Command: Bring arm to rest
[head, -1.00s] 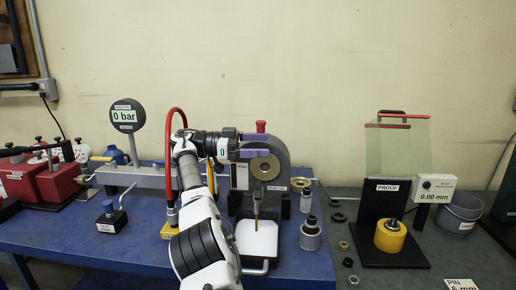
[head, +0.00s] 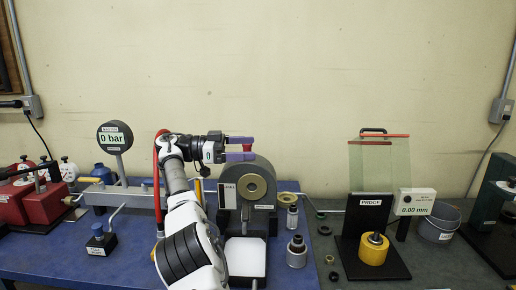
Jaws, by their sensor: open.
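My gripper (head: 248,148) is open, with its two purple fingers pointing right above the dark press-like machine. A red knob (head: 247,142) shows between or behind the fingers; I cannot tell whether they touch it. My white and black arm rises from the bottom of the head view and bends right at the gripper. The dark machine (head: 262,171) has a round brass-coloured disc (head: 252,187) on its front and a white plate (head: 245,256) below.
A gauge reading 0 bar (head: 115,137) and red blocks (head: 43,204) stand on the blue bench at left. Metal fittings (head: 296,252) stand right of the machine. Farther right are a PROOF stand with a clear shield (head: 379,165), a yellow cylinder (head: 374,249) and a grey bucket (head: 440,222).

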